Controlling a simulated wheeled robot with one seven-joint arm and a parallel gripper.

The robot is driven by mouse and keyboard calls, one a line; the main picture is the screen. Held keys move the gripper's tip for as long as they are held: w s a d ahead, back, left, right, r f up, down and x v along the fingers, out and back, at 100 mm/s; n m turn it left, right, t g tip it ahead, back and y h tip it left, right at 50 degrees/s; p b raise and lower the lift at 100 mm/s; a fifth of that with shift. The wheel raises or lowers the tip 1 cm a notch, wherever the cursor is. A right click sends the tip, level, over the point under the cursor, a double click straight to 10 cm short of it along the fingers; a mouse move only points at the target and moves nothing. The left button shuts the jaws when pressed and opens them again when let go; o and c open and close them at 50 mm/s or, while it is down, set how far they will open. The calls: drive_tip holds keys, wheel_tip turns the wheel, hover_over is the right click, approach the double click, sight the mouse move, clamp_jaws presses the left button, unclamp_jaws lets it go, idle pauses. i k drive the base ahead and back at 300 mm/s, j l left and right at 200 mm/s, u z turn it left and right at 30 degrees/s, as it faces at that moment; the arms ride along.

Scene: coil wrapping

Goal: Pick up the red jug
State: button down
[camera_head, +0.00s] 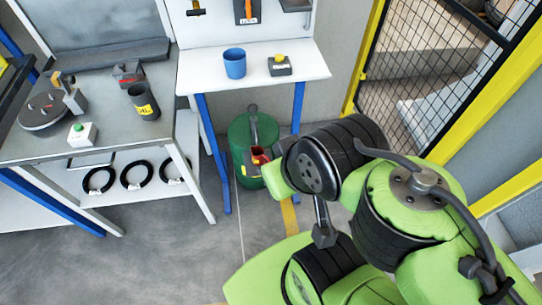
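A small patch of red, which looks like the red jug (258,157), shows low in front of the green bin (240,130) under the white table. Most of it is hidden by dark parts and my green arm. My arm comes in from the lower right and its end is close to the red patch. Dark pieces that look like my gripper (266,159) lie around the red. I cannot tell whether the fingers touch it, or whether they are open or shut.
A grey workbench (45,150) with a dark cup (143,101) stands left. A yellow-framed mesh fence (415,70) is right.

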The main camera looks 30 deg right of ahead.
sight(257, 160)
drive_tip(key=i+j+u, duration=0.2)
drive_tip(key=i, duration=0.25)
drive_tip(key=i+j+u, duration=0.2)
drive_tip(key=i, duration=0.2)
